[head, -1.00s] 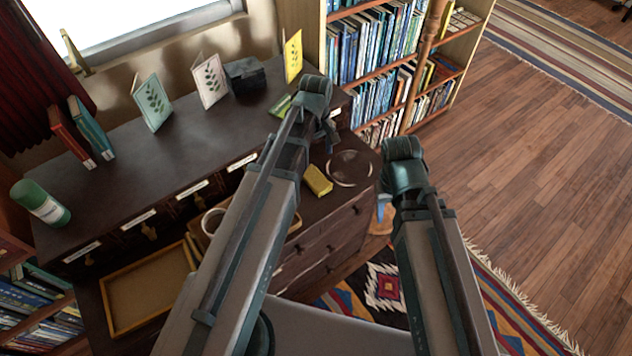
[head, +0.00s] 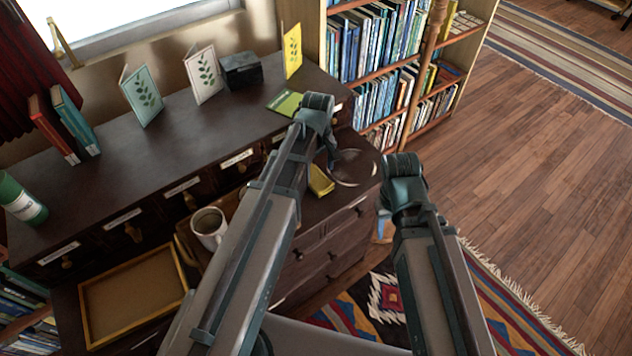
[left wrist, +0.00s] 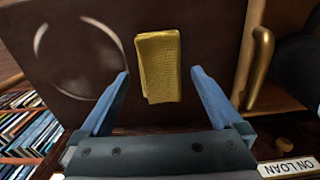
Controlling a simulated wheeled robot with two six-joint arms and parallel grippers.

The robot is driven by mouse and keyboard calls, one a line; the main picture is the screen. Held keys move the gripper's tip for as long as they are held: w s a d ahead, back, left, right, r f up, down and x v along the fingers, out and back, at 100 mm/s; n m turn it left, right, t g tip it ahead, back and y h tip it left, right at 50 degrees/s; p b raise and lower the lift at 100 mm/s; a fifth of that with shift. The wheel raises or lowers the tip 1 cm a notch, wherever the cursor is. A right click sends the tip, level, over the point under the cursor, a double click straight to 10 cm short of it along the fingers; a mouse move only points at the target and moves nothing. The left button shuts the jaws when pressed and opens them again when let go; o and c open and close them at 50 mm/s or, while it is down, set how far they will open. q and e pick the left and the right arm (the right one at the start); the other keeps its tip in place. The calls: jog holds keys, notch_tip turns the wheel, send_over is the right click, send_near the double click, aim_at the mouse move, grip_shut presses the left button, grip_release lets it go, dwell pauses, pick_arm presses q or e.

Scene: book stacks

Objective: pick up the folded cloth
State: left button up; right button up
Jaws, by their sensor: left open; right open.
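The folded cloth (left wrist: 158,66) is yellow and lies flat on the dark wooden cabinet top (left wrist: 205,30). In the left wrist view it sits between and beyond the fingertips of my left gripper (left wrist: 160,75), which is open with nothing between its blue fingers. In the head view the cloth (head: 321,181) is partly hidden by my left arm, and the left gripper (head: 333,150) is largely hidden behind its own wrist. My right gripper (head: 384,222) hangs to the right of the cabinet, away from the cloth, mostly hidden by its wrist.
A glass-like round dish (head: 355,168) lies right of the cloth. A white mug (head: 208,228) and a wooden tray (head: 135,293) are to the left. The raised shelf behind holds cards, a dark box (head: 242,72) and a green booklet (head: 285,103). A bookcase (head: 375,75) stands behind.

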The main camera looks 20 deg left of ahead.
aim_at(318, 176)
pick_arm(q)
notch_tip(318, 176, down, 3)
jog(key=shift+f+b, duration=0.15)
jog(key=shift+b, duration=0.95)
pick_arm(e)
notch_tip(318, 176, down, 3)
pick_arm(q)
jog(key=shift+c, duration=0.2)
jog(key=c, duration=1.2)
